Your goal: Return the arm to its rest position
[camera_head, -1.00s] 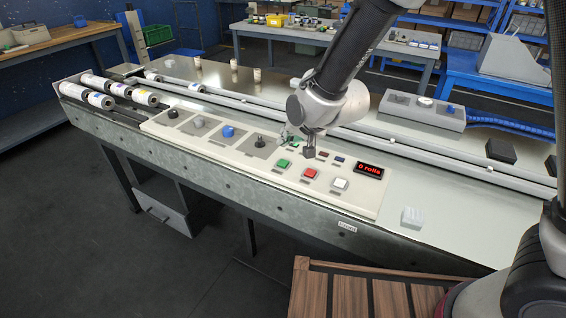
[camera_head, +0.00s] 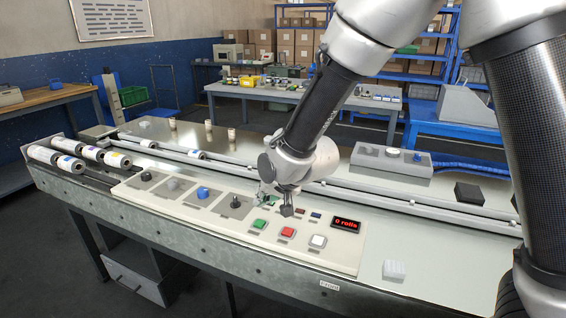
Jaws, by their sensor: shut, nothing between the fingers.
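My gripper (camera_head: 287,210) is shut and empty, pointing down over the control panel (camera_head: 210,225) of the wrapper. Its fingertips are just above or near the row of buttons; I cannot tell if they touch. The panel has a green button (camera_head: 259,224), a red button (camera_head: 287,232), a white button (camera_head: 317,240) and a red display (camera_head: 346,223) reading "0 rolls". My arm reaches in from the upper right, bent at the elbow.
Several white rolls (camera_head: 70,164) lie at the machine's left end. Rails (camera_head: 400,205) run along it behind the panel. A grey box with knobs (camera_head: 391,160), a black block (camera_head: 468,192) and a pale block (camera_head: 394,270) stand on the right. Tables and shelves stand behind.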

